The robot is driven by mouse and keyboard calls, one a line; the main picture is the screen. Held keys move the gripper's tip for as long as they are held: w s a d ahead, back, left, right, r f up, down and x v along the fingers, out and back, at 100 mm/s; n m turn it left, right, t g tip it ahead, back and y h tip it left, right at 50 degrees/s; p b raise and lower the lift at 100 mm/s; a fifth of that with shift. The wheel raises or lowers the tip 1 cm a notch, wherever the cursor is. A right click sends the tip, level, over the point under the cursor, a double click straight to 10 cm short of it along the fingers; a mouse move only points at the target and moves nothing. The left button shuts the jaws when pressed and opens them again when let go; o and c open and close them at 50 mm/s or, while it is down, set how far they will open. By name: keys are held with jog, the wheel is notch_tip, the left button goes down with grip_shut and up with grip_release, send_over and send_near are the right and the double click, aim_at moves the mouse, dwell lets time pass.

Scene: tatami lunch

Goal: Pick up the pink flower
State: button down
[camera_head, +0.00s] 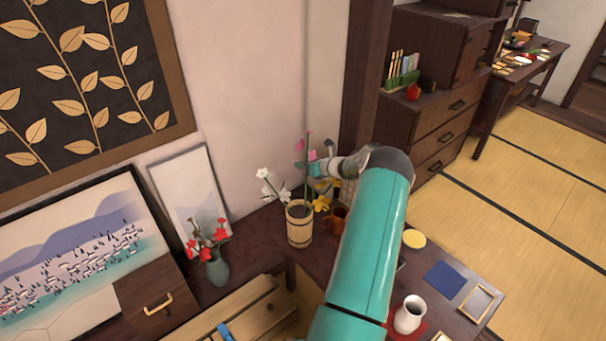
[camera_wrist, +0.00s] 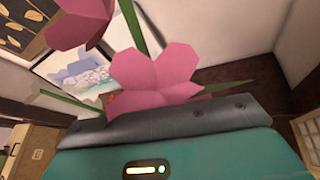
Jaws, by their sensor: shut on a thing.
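The pink flower (camera_head: 312,155) stands upright above the wooden bucket-like vase (camera_head: 299,226), its green stem among white and yellow flowers. My gripper (camera_head: 311,167) is at the stem just below the pink petals and is shut on it. In the wrist view, large pink petals (camera_wrist: 155,75) rise close beyond my gripper's dark edge, with more pink petals at the top left. My gripper's fingertips are hidden there. Whether the stem's lower end is still inside the vase is hard to tell.
White flowers (camera_head: 264,187) and yellow flowers (camera_head: 321,203) stand close by in the vase. A brown mug (camera_head: 338,219) is right of it, and a green vase of red flowers (camera_head: 217,268) is left. A white cup (camera_head: 409,315) stands at the front. The wall is close behind.

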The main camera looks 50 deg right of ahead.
notch_tip(320, 180, up, 45)
jog(key=w+d, duration=0.1)
jog(key=d, duration=0.2)
jog(key=shift+w+f, duration=0.2)
jog(key=shift+w, duration=0.2)
dwell(1.9)
